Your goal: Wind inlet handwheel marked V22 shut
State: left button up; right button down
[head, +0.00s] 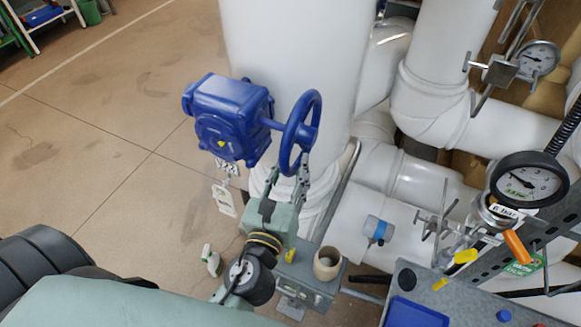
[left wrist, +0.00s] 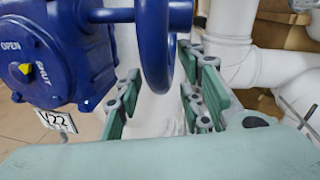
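The blue handwheel (head: 301,133) stands nearly edge-on, on a shaft from a blue gearbox (head: 232,118). In the left wrist view the handwheel (left wrist: 156,45) hangs down from the top edge. The gearbox (left wrist: 70,50) there shows OPEN and SHUT around a yellow pointer. A white tag reading V22 (left wrist: 57,121) hangs below it; the tag also shows in the head view (head: 225,201). My left gripper (head: 290,180) is open at the wheel's lower rim. In the left wrist view its fingers (left wrist: 158,85) stand either side of the rim; contact cannot be told. My right gripper is out of view.
A thick white pipe (head: 295,60) stands behind the wheel, with more white pipes to the right. A pressure gauge (head: 527,181) and a grey bench with a blue tray (head: 415,313) are at the lower right. Open floor (head: 110,110) lies at the left.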

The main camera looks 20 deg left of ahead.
pick_arm(q)
grip_shut()
dwell(0.3)
dwell(0.3)
